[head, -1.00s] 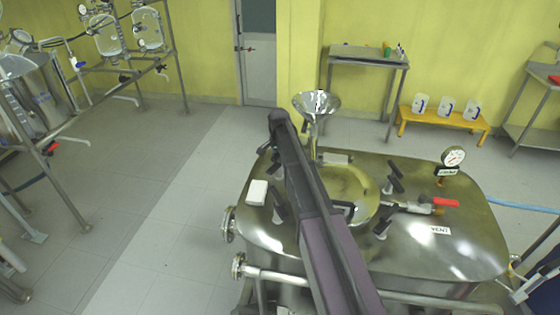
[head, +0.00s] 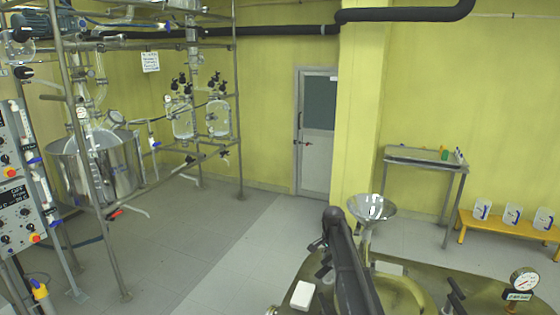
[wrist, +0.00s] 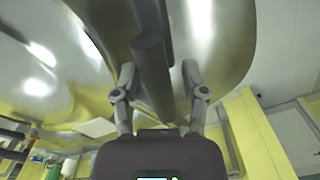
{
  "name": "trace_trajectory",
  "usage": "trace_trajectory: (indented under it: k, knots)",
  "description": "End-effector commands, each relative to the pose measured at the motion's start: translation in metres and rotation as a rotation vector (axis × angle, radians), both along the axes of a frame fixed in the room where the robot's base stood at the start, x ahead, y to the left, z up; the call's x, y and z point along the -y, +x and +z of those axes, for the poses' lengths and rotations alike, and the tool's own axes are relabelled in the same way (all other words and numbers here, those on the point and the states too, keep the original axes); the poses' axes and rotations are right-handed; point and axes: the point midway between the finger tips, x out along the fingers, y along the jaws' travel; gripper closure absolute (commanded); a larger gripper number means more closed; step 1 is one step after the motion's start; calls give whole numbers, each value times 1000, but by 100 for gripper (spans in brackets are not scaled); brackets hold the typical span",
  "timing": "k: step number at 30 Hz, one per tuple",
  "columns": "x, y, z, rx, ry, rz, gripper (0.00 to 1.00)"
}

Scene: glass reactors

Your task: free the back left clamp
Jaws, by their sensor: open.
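The back left clamp shows in the head view as a black handle (head: 318,244) just left of my arm, near the funnel's foot; my arm hides most of it. In the wrist view my gripper (wrist: 159,67) is open, its two fingers apart. A dark rounded bar (wrist: 152,75), seemingly the clamp's handle, lies between them, with a gap visible on each side. My gripper is hidden in the head view. The vessel's shiny metal lid (wrist: 215,45) shows beyond the fingers.
A metal funnel (head: 371,208) stands right beside my arm on the lid. A white box (head: 302,295) sits left of it. Another black clamp (head: 456,294) and a gauge (head: 524,280) are at right. Open floor (head: 225,235) lies to the left.

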Motion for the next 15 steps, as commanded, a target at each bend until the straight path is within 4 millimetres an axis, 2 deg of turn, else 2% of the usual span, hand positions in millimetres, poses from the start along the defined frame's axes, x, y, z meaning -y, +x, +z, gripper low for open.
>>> trace_trajectory:
  k: [1,6,15]
  knots:
    - [1,0,12,0,0,-1,43]
    - [1,0,34,0,0,-1,43]
    - [1,0,57,0,0,-1,43]
